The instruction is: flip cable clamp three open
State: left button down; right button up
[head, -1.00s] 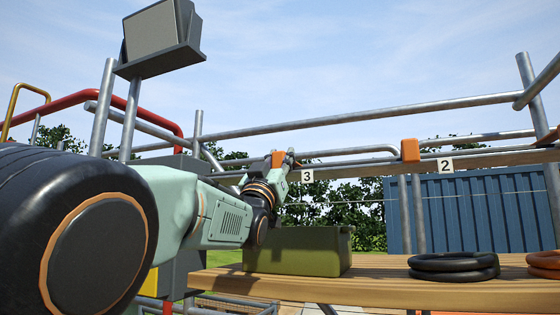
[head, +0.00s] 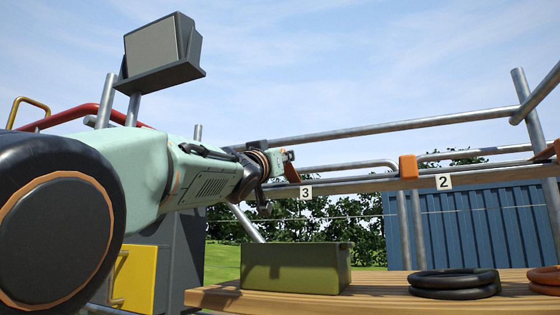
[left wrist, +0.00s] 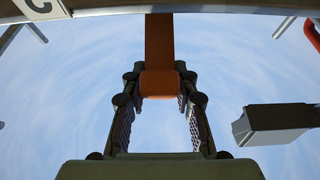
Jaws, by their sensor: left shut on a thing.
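Cable clamp three is an orange flap (head: 291,173) at the rail beside the label 3 (head: 306,191). In the head view it stands tilted and looks dark reddish, partly hidden by my gripper. In the left wrist view the orange flap (left wrist: 160,45) reaches from the rail at the top down between my fingers. My left gripper (head: 283,164) is shut on this flap, with one finger on each side of it, as the left wrist view (left wrist: 160,78) also shows. My right gripper is in neither view.
Another orange clamp (head: 408,166) sits on the rail near the label 2 (head: 443,181). A green box (head: 296,268) and black cable rings (head: 454,283) are on the wooden table (head: 380,300) below. A grey floodlight (head: 160,50) stands at upper left. Air right of my gripper is clear.

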pick_arm(q)
jog(key=shift+s+r, duration=0.15)
jog(key=shift+r, duration=0.2)
jog(key=c, duration=1.4)
grip_release()
jog(key=o, duration=0.4)
jog(key=shift+s+a, duration=0.1)
jog(key=shift+s, duration=0.15)
jog(key=shift+w+f, duration=0.3)
jog(key=v, duration=0.8)
jog(key=shift+r, duration=0.25)
jog(key=shift+s, duration=0.1)
